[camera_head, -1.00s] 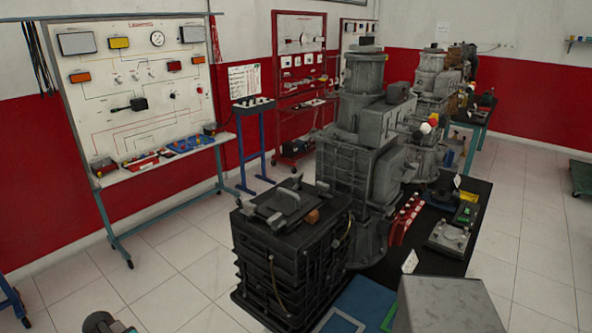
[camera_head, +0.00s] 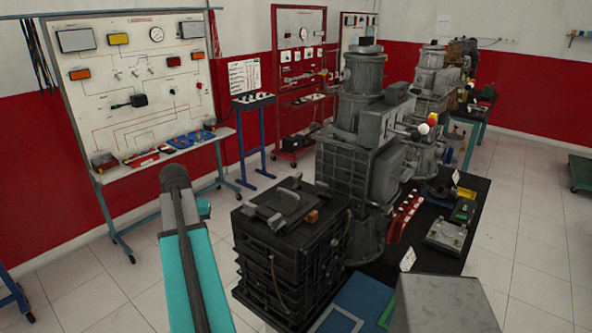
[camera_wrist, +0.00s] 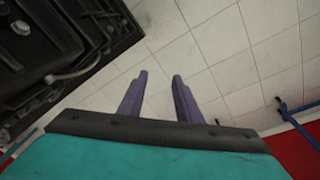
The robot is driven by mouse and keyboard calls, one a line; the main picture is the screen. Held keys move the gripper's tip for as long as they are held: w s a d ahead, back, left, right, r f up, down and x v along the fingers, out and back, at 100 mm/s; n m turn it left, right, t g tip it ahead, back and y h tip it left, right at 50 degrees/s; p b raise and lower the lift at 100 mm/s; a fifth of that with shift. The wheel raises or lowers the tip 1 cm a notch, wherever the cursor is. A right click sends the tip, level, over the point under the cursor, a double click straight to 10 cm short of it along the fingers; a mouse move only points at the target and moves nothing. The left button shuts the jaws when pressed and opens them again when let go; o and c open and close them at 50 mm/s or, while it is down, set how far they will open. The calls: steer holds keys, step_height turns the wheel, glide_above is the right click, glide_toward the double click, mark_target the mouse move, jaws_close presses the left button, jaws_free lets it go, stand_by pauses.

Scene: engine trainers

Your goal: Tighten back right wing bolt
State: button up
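A black ribbed box (camera_head: 290,265) stands at the near end of the black table, with a grey cover plate (camera_head: 290,205) on top. Small grey wing bolts sit around the plate, including one at its right end (camera_head: 322,187) and one at its front (camera_head: 275,223). They are too small to tell how tight they are. In the wrist view, part of the black box (camera_wrist: 85,45) fills the upper left. My gripper (camera_wrist: 159,76) shows there with two purple fingers apart and nothing between them, over the tiled floor beside the box. Its fingers cannot be made out in the head view.
A tall grey engine unit (camera_head: 345,175) stands close behind the box. A red rack (camera_head: 405,215) and a grey block (camera_head: 445,305) are to the right. A wall panel (camera_head: 135,95) stands at the left. Tiled floor (camera_head: 130,295) lies open left of the box.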

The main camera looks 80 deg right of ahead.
steer(key=s+d+r+m+h+p, duration=0.15)
steer(key=s+d+r, duration=0.25)
steer(key=s+r, duration=0.4)
steer(key=s+d+r+m, duration=0.2)
steer(key=s+d+r, duration=0.3)
steer(key=r, duration=0.5)
steer(key=m+h, duration=0.1)
steer(key=m, duration=0.2)
glide_toward(297, 176)
steer(key=v, duration=0.6)
steer(key=shift+w+f+g+p, duration=0.25)
steer(key=shift+w+g+p, duration=0.1)
steer(key=shift+w+g, duration=0.1)
steer(key=shift+d+f, duration=0.1)
steer(key=shift+p+x, duration=2.4)
steer(key=shift+x, duration=4.4)
steer(key=shift+w+d, duration=0.1)
jaws_close()
